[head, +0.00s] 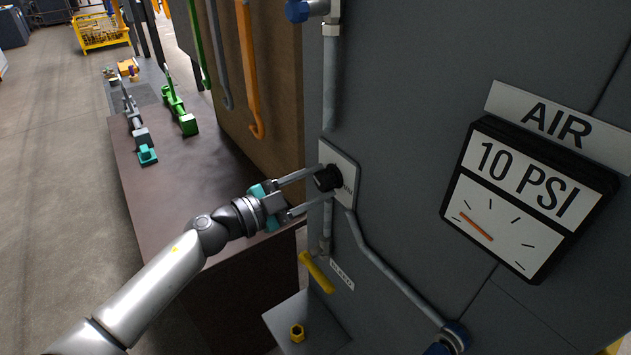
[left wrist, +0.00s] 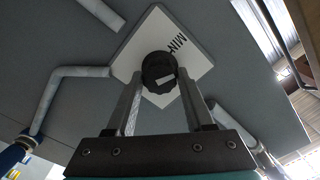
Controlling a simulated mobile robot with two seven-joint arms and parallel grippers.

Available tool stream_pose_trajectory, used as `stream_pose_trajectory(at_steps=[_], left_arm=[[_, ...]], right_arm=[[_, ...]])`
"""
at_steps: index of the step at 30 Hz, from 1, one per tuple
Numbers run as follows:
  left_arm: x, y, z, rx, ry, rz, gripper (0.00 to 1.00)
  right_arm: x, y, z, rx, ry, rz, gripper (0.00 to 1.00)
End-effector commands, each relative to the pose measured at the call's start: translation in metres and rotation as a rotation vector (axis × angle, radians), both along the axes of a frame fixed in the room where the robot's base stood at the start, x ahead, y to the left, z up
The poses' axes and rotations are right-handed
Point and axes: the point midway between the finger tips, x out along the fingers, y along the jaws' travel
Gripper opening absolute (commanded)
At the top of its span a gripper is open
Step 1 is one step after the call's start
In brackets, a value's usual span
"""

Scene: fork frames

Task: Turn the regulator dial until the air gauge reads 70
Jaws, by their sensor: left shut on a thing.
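The black regulator dial (head: 327,178) sits on a white plate (head: 347,168) on the grey panel. In the left wrist view the dial (left wrist: 159,72) has a white mark on its face, and "MIN" shows on the plate (left wrist: 190,72). My left gripper (head: 316,189) is shut on the dial, with one finger on each side; it also shows in the left wrist view (left wrist: 158,84). The air gauge (head: 515,195) reads 10 PSI, and its orange needle (head: 476,226) points to the low left of the scale. My right gripper is not in view.
Grey pipes (head: 385,262) run along the panel below the dial. A yellow handle (head: 318,272) hangs under it, near a small shelf with a yellow nut (head: 297,333). A brown bench (head: 165,185) with tools stands at left.

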Motion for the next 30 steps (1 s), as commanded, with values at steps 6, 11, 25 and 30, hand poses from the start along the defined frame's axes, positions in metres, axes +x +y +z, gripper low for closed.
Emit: stream_pose_trajectory(at_steps=[6, 11, 25, 30], left_arm=[[0.0, 0.0, 0.0, 0.122, -0.166, 0.001, 0.0], [0.0, 0.001, -0.001, 0.211, -0.289, 0.001, 0.0], [0.0, 0.0, -0.001, 0.474, -0.653, 0.0, 0.0], [0.0, 0.0, -0.002, 0.57, -0.784, -0.001, 0.0]], right_arm=[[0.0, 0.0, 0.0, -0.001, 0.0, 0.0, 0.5], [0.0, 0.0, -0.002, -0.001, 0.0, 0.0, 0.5], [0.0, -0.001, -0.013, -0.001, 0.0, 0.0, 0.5], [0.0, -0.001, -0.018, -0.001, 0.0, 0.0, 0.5]])
